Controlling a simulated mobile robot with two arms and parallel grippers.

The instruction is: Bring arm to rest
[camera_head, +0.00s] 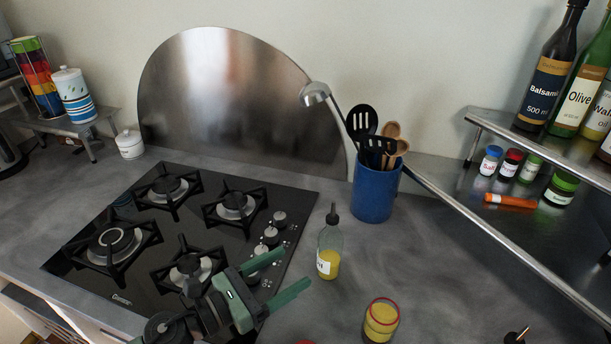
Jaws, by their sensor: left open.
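My left gripper (284,278) comes in from the bottom left on a dark arm with green fingers. Its two fingers are spread apart with nothing between them. It appears over the front right part of the black gas hob (180,225), near the burner and knobs; I cannot tell its exact height. A bottle of yellow liquid (328,262) stands just right of the fingers, apart from them. My right gripper does not show.
A glass with yellow contents (380,322) stands at the front. A blue utensil crock (374,194) is behind the bottle. A metal shelf (480,118) with bottles and small jars is at right. A lidded white pot (130,145) is at left. Counter right of the glass is mostly clear.

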